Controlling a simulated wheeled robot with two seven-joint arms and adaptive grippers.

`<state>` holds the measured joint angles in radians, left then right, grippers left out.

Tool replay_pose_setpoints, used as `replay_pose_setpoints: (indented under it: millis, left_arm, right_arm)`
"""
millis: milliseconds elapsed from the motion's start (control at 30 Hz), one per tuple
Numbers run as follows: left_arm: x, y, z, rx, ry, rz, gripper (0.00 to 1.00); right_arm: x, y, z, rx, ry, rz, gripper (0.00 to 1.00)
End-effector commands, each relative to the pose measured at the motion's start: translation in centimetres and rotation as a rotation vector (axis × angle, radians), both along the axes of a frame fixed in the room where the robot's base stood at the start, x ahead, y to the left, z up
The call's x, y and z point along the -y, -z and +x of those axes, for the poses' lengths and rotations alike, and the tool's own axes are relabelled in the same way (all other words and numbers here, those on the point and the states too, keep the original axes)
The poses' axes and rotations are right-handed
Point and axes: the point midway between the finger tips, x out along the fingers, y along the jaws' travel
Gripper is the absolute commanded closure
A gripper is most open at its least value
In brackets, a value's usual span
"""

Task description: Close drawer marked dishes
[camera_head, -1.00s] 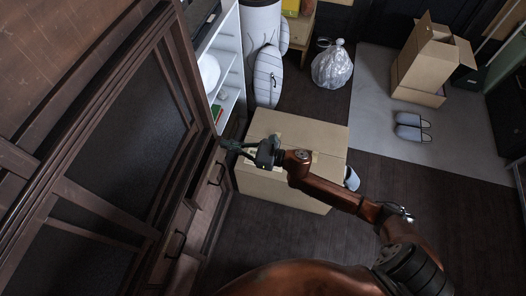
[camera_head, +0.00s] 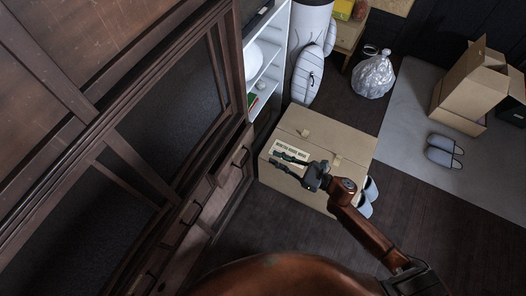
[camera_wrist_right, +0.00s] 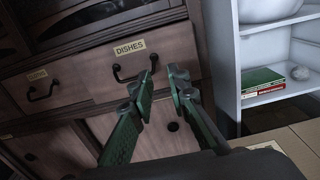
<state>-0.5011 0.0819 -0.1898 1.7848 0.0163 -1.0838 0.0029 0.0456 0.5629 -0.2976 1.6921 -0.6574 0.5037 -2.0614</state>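The drawer marked DISHES (camera_wrist_right: 164,62) is a brown wooden front with a cream label and a dark curved handle (camera_wrist_right: 130,75) in the right wrist view. My right gripper (camera_head: 273,160) is over the cardboard box, apart from the drawer. In the wrist view its green fingers (camera_wrist_right: 163,67) are apart with nothing between them. My left gripper is not in view.
A white shelf unit (camera_wrist_right: 268,104) stands to the right. A closed cardboard box (camera_head: 335,140) is on the floor beside the cabinet. Slippers (camera_head: 443,150), a bag (camera_head: 373,75) and an open carton (camera_head: 465,85) lie further off.

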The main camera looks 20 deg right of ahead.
Motion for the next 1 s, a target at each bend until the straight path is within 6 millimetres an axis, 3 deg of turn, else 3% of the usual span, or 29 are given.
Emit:
replay_pose_setpoints:
  millis: [33, 100, 200, 800, 1000]
  left_arm:
    - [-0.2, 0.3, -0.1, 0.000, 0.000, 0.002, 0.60]
    - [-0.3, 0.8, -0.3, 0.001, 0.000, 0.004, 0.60]
    - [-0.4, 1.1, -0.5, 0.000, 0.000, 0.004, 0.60]
    - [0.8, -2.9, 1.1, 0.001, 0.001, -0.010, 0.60]
    - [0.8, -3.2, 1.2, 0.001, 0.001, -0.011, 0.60]
  right_arm:
    - [-2.0, 0.7, -0.5, 0.001, 0.000, 0.008, 0.79]
    - [-4.1, 1.6, -1.1, 0.002, -0.002, 0.006, 0.75]
    - [-5.9, 2.4, -1.4, 0.006, -0.004, 0.001, 0.68]
    - [-11.3, 2.6, 3.6, 0.006, -0.006, -0.001, 0.26]
    - [-11.5, 2.6, 3.8, 0.006, -0.005, -0.001, 0.26]
